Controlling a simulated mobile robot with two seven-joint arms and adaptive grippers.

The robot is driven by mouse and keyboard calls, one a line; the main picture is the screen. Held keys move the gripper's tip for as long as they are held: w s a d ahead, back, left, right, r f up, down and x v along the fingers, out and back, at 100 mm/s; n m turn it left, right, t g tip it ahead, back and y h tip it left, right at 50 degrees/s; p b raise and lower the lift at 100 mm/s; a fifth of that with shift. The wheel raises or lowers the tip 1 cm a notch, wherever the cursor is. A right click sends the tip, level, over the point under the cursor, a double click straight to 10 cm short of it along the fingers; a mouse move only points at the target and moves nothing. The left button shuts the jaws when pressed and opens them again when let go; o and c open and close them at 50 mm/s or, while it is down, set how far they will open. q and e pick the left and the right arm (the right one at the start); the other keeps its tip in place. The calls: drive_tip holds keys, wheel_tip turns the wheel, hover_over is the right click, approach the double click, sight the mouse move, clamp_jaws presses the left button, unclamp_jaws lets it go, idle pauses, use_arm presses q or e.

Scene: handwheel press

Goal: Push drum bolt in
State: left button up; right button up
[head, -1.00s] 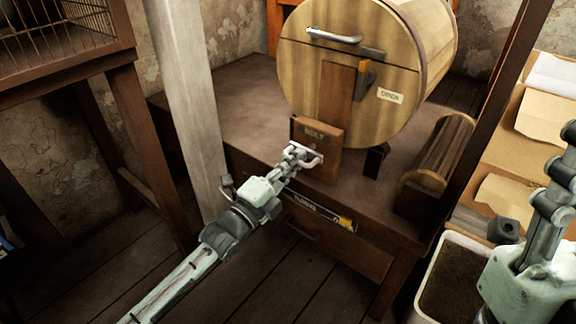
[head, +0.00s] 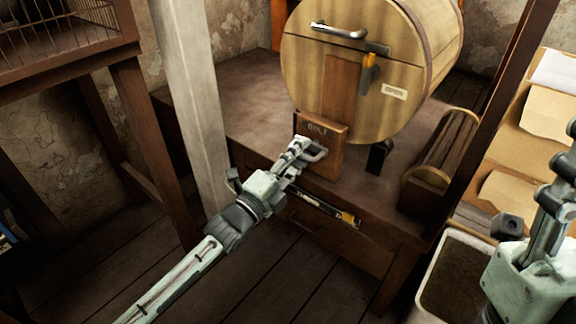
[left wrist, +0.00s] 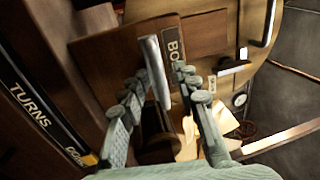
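The drum bolt is a pale metal bar handle (left wrist: 153,70) on a wooden block labelled BOLT (head: 333,155), at the lower front of the round wooden drum (head: 335,70). My left gripper (head: 307,151) is at the handle. In the left wrist view its two fingers (left wrist: 163,76) stand apart, one each side of the bar, with a gap to the right finger. I cannot tell whether the left finger touches the bar. My right gripper (head: 568,140) is at the right edge, partly cut off, and its opening is hidden.
The drum sits on a wooden bench (head: 240,100). A yellow-tipped latch (head: 369,66) and a metal handle (head: 340,30) are on its face. A slatted roller (head: 440,150) lies to the right, above a soil-filled bin (head: 450,275).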

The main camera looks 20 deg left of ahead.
use_arm(q)
drive_tip(key=v, duration=1.1)
drive_tip(key=shift+s, duration=0.15)
